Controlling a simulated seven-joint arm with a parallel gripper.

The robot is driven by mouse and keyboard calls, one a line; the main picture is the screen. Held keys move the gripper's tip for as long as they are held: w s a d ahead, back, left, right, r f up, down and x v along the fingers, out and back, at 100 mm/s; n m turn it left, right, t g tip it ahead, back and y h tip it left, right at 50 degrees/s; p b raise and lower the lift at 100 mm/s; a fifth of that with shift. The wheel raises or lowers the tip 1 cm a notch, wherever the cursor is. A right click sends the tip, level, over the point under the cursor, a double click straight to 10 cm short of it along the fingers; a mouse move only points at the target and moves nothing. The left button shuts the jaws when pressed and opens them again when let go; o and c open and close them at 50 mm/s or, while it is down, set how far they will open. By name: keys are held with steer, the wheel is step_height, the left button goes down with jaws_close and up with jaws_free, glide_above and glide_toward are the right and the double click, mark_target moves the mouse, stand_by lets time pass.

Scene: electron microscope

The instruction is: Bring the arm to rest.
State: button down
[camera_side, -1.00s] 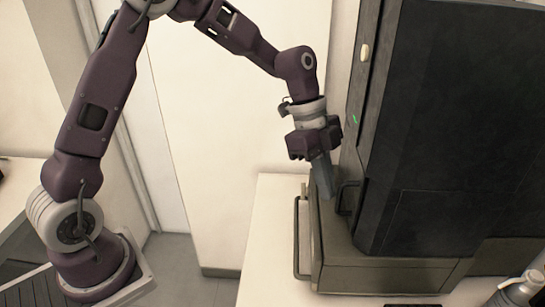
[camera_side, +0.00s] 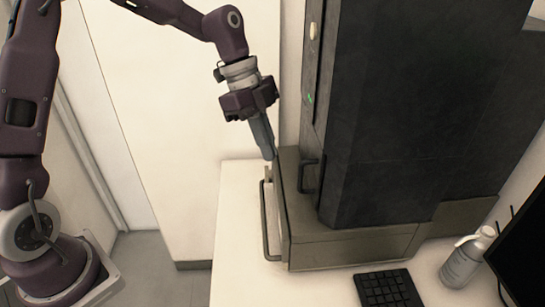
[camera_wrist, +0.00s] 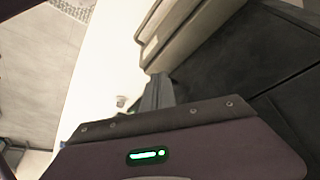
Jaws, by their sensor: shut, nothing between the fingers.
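My gripper (camera_side: 268,152) is shut and empty, its fingers pointing down beside the left side of the microscope. In the side view the fingertips appear close to the upper left edge of the microscope's base; I cannot tell whether they touch. In the wrist view the shut fingers (camera_wrist: 158,90) show past the dark gripper body. The microscope (camera_side: 400,110) is a tall dark cabinet on a grey-green base (camera_side: 345,248).
The base carries a large handle (camera_side: 264,220) and a smaller black handle (camera_side: 307,175) on its left. A white table (camera_side: 235,270) holds the microscope, a keyboard (camera_side: 388,290), a bottle (camera_side: 466,258) and a monitor (camera_side: 525,265). Floor shows left of the table.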

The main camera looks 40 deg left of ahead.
steer(key=v, duration=0.7)
steer(key=s+a+n+t+y, duration=0.1)
steer(key=s+n+t+y, duration=0.1)
steer(key=s+n, duration=0.6)
steer(key=s+a+r+n+t+y, duration=0.1)
steer(key=s+n, duration=0.7)
steer(key=s, duration=0.9)
steer(key=shift+s+a+r+n+t+y, duration=0.2)
steer(key=shift+a+r+n+t+y, duration=0.35)
steer(key=shift+t, duration=0.55)
